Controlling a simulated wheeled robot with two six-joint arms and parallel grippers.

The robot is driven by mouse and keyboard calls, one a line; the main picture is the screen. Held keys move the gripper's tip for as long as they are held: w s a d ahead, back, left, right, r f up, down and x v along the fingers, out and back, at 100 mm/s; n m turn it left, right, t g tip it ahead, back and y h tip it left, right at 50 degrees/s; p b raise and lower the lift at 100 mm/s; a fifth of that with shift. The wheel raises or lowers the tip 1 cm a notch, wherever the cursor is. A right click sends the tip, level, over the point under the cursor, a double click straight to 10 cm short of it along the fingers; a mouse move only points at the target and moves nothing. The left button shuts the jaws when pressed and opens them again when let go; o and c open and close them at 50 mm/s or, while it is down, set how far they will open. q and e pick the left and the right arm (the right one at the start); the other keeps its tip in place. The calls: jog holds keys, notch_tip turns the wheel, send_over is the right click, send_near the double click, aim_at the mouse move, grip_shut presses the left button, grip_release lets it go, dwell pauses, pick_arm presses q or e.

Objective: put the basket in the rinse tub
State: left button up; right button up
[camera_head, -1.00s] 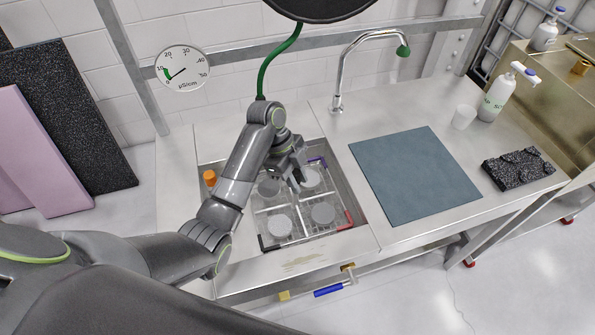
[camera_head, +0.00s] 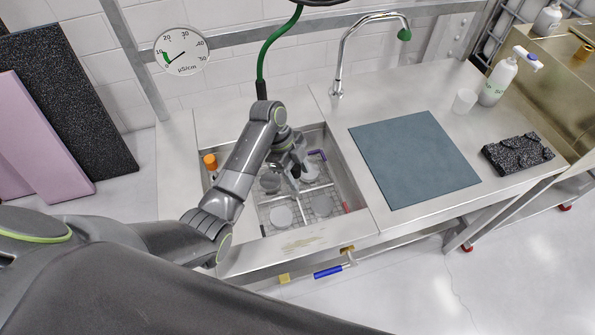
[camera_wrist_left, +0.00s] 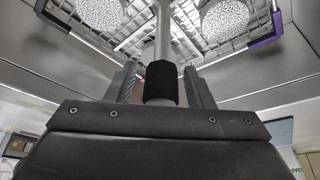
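The wire basket (camera_head: 300,206), with several pale grey speckled discs in it, is down inside the sunken metal rinse tub (camera_head: 346,172). My left gripper (camera_head: 297,170) is over the basket's middle, its fingers on either side of the black grip on the upright handle. The left wrist view shows this grip (camera_wrist_left: 162,86) between the fingers, with the basket's wires and two discs beyond. The basket looks roughly level. My forearm hides its left part, and I cannot tell whether its underside touches the tub floor. My right gripper is not in view.
A blue-grey mat (camera_head: 415,158) lies on the counter right of the tub. A tap (camera_head: 340,60) stands behind. A cup (camera_head: 464,101), spray bottle (camera_head: 498,80) and black rough block (camera_head: 517,153) are further right. An orange cap (camera_head: 210,161) sits at the tub's left edge.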

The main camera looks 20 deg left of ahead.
pick_arm(q)
jog(key=p+v, duration=0.2)
jog(key=v, duration=1)
jog(key=shift+r, duration=0.2)
jog(key=shift+d, duration=0.15)
